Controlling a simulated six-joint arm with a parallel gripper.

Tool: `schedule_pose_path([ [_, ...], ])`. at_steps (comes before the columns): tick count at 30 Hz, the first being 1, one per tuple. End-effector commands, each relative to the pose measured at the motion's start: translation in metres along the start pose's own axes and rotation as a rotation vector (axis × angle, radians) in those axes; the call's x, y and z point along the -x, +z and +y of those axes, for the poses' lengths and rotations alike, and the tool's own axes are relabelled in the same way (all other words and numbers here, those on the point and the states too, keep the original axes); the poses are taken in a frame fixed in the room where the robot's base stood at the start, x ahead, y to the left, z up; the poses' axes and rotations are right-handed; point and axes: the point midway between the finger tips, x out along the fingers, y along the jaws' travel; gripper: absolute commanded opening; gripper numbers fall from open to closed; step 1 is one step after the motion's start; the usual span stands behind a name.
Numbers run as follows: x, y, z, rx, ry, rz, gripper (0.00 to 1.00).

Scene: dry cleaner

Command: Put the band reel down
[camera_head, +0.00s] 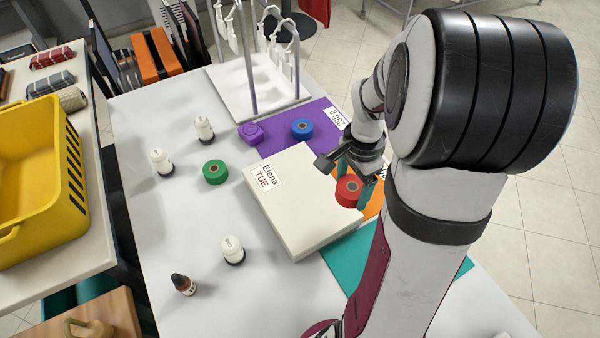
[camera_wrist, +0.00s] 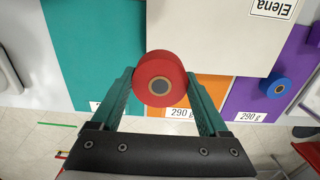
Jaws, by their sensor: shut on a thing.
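The red band reel (camera_head: 349,190) is held between the fingers of my gripper (camera_head: 354,186), above the orange mat (camera_head: 372,207) and beside the white box (camera_head: 297,222) labelled Elena TUE. In the wrist view the red reel (camera_wrist: 160,78) sits between the two green fingertips (camera_wrist: 161,82), with the orange mat (camera_wrist: 188,93) behind it. A label reading 290 g shows on that mat. The height of the reel over the mat is hard to tell. A blue reel (camera_head: 302,128) lies on the purple mat (camera_head: 312,114). A green reel (camera_head: 215,172) lies on the bare table.
A teal mat (camera_head: 345,262) lies at the near side of the box. Several small bottles (camera_head: 232,250) and a purple item (camera_head: 250,133) stand about the white table (camera_head: 180,230). A white hanger rack (camera_head: 250,100) is at the back. A yellow basket (camera_head: 75,165) is at left.

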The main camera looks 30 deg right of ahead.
Motion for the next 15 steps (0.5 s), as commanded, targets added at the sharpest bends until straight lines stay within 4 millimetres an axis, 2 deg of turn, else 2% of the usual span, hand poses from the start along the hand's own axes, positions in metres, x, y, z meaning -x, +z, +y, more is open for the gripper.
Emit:
schedule_pose_path([
  [3, -0.023, 0.022, -0.030, 0.009, 0.004, -0.002, 0.21],
  [6, -0.036, 0.035, -0.049, 0.006, 0.002, 0.000, 0.21],
  [10, -0.048, 0.041, -0.059, 0.002, 0.002, 0.000, 0.21],
  [15, -0.080, 0.042, -0.059, 0.001, 0.003, -0.001, 0.21],
])
